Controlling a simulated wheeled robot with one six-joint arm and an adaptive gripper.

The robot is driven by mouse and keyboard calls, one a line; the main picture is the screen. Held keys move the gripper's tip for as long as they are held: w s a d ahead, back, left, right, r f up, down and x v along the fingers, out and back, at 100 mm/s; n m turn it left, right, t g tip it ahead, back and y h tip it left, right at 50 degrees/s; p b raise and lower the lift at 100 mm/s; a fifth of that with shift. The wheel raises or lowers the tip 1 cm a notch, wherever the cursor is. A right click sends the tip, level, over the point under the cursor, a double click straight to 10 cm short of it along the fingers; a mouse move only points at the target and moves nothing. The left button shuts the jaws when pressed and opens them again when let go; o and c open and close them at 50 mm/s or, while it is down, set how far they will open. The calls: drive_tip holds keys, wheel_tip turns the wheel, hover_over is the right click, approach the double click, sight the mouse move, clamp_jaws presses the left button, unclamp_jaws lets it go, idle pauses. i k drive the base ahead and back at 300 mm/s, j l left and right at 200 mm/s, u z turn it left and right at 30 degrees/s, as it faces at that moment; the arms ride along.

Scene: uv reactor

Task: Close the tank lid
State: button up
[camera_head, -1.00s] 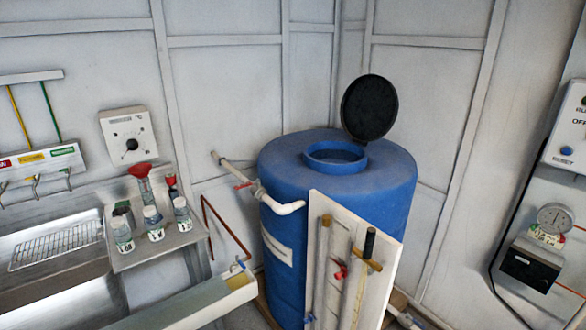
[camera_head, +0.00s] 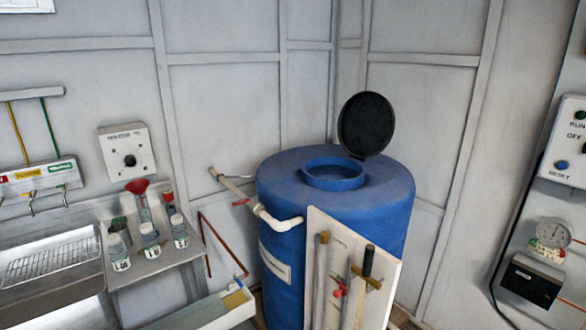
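A large blue tank (camera_head: 390,195) stands in the corner right of centre. Its round black lid (camera_head: 367,124) stands open, tilted up at the back right of the raised blue neck (camera_head: 332,184). The tank opening shows uncovered from above. My gripper is not in this view, so I cannot see where it is relative to the lid.
A white board with tubes and a black-handled tool (camera_head: 382,260) stands against the tank's front. A white pipe (camera_head: 278,222) runs at the tank's left. Several bottles (camera_head: 150,240) stand on a steel shelf beside the sink (camera_head: 50,262). A control panel (camera_head: 568,150) hangs at right.

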sight(366, 123)
drive_tip(key=i+j+z, duration=0.15)
drive_tip(key=i+z, duration=0.25)
drive_tip(key=i+j+z, duration=0.35)
drive_tip(key=i, duration=0.25)
drive_tip(key=i+j+z, duration=0.4)
drive_tip(key=i+l, duration=0.05)
drive_tip(key=i, duration=0.05)
